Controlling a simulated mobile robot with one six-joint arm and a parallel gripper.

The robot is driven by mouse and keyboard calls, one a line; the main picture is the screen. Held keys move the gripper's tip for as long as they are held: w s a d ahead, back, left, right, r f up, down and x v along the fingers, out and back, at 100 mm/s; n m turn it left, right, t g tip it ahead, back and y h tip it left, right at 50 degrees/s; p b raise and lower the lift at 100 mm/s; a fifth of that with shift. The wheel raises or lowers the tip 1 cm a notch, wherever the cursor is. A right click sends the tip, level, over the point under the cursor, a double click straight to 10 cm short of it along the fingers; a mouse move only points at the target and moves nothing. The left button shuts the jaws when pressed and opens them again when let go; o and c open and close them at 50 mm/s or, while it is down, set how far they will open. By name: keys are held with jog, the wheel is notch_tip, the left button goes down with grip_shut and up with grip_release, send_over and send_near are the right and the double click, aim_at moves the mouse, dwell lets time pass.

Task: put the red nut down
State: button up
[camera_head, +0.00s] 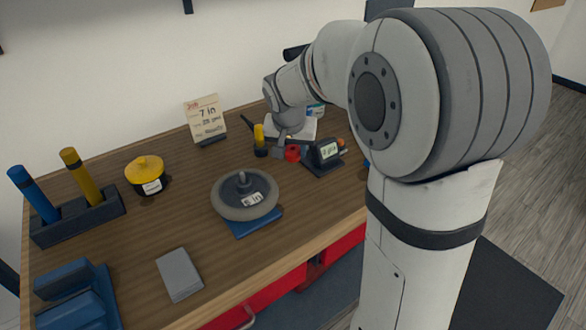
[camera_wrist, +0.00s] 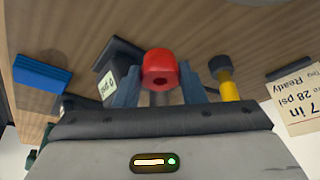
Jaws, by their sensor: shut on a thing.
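The red nut (camera_wrist: 161,69) is held between the two blue-grey fingers of my gripper (camera_wrist: 160,90) in the wrist view; a dark hole shows in its face. In the head view the red nut (camera_head: 292,153) is at the back right of the wooden workbench (camera_head: 205,240), close to the top. My gripper (camera_head: 283,153) is shut on it there, partly hidden by my own wrist. I cannot tell whether the nut touches the bench.
A gauge with a small display (camera_head: 325,152) stands just right of the nut, and a yellow-and-black tool (camera_head: 260,140) just left. A wheel (camera_head: 245,194) on a blue pad, a yellow-lidded pot (camera_head: 146,174) and a sign (camera_head: 205,118) stand further left. Bare wood lies between the wheel and nut.

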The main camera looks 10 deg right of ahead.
aim_at(294, 177)
jog(key=shift+f, duration=3.55)
jog(key=shift+f+b, duration=0.25)
jog(key=shift+b, duration=0.15)
jog(key=o, duration=1)
jog(key=shift+r, duration=0.1)
